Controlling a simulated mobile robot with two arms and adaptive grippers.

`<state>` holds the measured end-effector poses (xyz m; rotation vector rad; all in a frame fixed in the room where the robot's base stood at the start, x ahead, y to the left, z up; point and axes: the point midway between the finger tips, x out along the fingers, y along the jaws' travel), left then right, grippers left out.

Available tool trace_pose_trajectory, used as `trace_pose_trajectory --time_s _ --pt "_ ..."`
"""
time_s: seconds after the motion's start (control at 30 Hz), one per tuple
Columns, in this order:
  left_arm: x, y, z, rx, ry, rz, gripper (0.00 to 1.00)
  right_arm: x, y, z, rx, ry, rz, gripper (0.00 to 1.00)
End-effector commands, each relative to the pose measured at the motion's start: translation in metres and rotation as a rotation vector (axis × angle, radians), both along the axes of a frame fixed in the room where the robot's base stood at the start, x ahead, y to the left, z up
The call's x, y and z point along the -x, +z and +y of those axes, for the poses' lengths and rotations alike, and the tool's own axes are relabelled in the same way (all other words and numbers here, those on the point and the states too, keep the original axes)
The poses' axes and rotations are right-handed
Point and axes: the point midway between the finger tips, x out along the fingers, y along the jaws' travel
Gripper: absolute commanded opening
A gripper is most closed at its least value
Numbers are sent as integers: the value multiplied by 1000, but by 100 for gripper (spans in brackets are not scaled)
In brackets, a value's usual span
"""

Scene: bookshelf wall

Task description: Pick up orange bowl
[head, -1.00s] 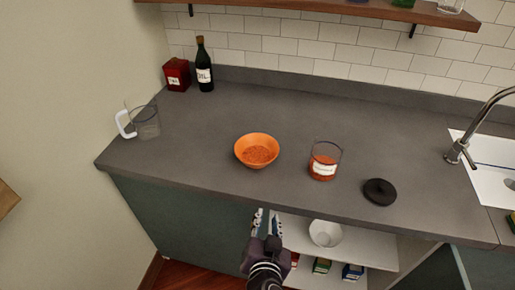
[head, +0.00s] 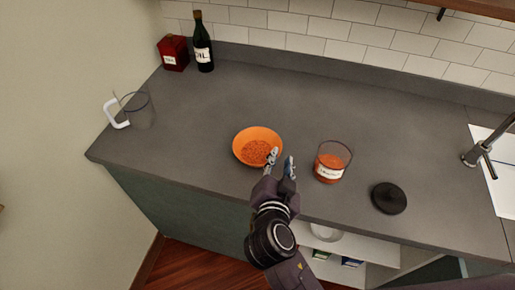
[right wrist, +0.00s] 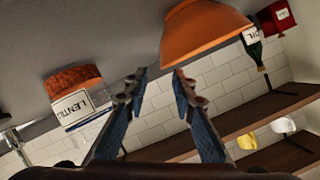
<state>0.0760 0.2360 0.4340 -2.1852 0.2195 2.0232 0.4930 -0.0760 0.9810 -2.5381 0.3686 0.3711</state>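The orange bowl (head: 243,137) stands upright on the grey counter, with orange grains in it. My right gripper (head: 281,160) is at the bowl's front right side in the head view, with its fingers apart and nothing between them. In the right wrist view the bowl (right wrist: 205,30) shows at the top, just beyond the open fingertips (right wrist: 156,82). I cannot tell whether a finger touches the rim. My left gripper is not in view.
A lentil jar (head: 331,162) stands close to the right of the gripper, with a black lid (head: 388,198) beyond it. A clear pitcher (head: 138,110), an oil bottle (head: 203,45) and a red box (head: 173,53) stand at the left. The counter (head: 300,100) behind the bowl is clear.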

Motion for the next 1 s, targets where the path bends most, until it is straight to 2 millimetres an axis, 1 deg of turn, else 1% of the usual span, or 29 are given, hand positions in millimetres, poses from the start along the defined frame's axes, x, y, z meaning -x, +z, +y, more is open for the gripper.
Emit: trace_pose_trajectory --time_s 0.03,0.17,0.33,0.4,0.5,0.67,0.9,1.0 --pt "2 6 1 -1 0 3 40 -6 1 0 5 1 -1 24" --pt "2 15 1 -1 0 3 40 -21 -5 2 7 1 -1 24" --pt "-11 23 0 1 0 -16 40 -37 -14 -1 3 0 0 24" --pt "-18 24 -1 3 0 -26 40 -41 -16 -2 3 0 1 24" --pt "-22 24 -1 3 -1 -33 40 -42 -18 -2 2 0 2 24" --pt "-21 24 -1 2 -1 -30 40 -42 -18 -2 2 0 2 24" --pt "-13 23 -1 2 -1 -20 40 -42 -18 -2 2 0 2 0" --pt "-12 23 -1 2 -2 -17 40 -42 -18 -2 2 0 2 0"
